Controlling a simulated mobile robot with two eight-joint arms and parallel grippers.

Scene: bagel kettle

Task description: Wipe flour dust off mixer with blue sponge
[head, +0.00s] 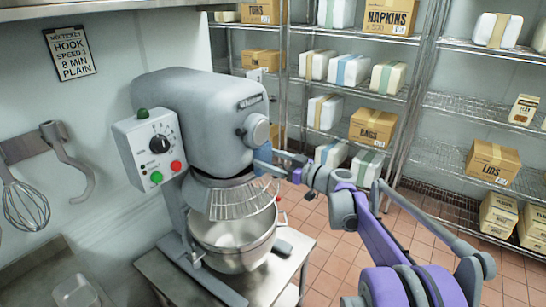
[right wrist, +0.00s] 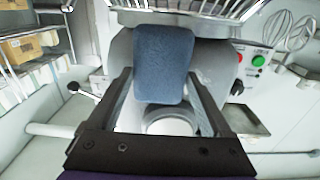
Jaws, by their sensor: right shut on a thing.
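The grey stand mixer (head: 205,120) stands on a metal table, with its steel bowl (head: 240,240) and wire guard (head: 242,200) under the head. My right gripper (head: 272,159) is at the right side of the mixer head, just below the round front hub. It is shut on the blue sponge (right wrist: 162,62), which shows between the fingers in the right wrist view; in the head view only a small blue patch shows. The sponge is close to the mixer, but I cannot tell whether it touches. I cannot make out flour dust clearly. My left gripper is not in view.
The control box (head: 148,150) with knob and buttons is on the mixer's left side. A whisk (head: 27,205) and a hook (head: 75,165) hang on the left wall. Wire shelves with boxes, including the lids box (head: 493,165), stand behind. The tiled floor at right is open.

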